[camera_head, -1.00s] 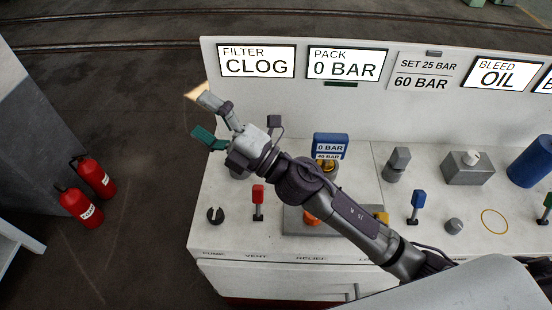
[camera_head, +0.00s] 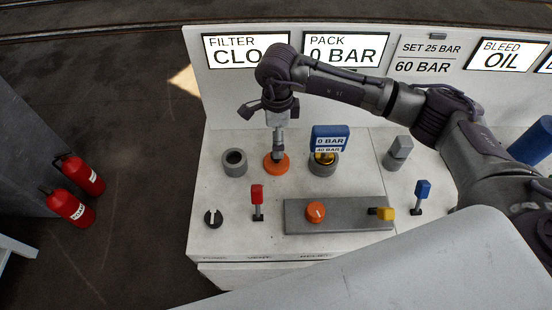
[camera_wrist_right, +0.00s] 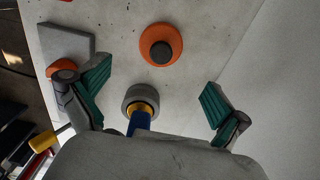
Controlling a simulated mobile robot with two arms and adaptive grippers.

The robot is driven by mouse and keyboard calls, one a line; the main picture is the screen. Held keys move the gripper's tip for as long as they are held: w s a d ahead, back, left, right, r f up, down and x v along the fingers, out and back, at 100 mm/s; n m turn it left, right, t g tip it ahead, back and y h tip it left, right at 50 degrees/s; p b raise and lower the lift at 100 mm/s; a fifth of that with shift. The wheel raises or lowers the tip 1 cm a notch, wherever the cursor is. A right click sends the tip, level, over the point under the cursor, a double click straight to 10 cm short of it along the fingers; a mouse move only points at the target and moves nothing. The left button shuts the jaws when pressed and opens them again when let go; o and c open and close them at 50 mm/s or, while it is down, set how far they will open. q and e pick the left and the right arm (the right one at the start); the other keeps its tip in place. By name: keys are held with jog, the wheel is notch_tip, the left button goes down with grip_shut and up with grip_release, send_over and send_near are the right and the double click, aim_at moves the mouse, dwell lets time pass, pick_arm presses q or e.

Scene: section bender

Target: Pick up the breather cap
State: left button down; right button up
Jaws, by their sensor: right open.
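The breather cap appears to be the round orange disc with a dark grey centre knob; it sits on the white bench top in the head view (camera_head: 276,164) and at the top middle of the right wrist view (camera_wrist_right: 160,45). My right gripper (camera_head: 279,149) points down just above it in the head view, hiding part of it. In the right wrist view the right gripper's (camera_wrist_right: 157,86) teal-padded fingers are spread wide with nothing between them that they touch. The cap lies beyond the fingertips. My left gripper is not in view.
Left of the cap stands an open grey ring (camera_head: 234,163). Right of it is a blue gauge (camera_head: 328,138) over a grey ring. In front are a red lever (camera_head: 257,196) and a grey plate (camera_head: 358,224) with an orange knob (camera_head: 316,212). A sign panel stands behind.

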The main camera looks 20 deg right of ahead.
notch_tip(320, 180, down, 5)
jog(key=shift+r, duration=0.1)
notch_tip(320, 180, down, 5)
jog(key=shift+a+r+p, duration=0.1)
jog(key=shift+p, duration=1.05)
jog(key=shift+f, duration=0.25)
jog(key=shift+w, duration=0.1)
jog(key=c, duration=1.2)
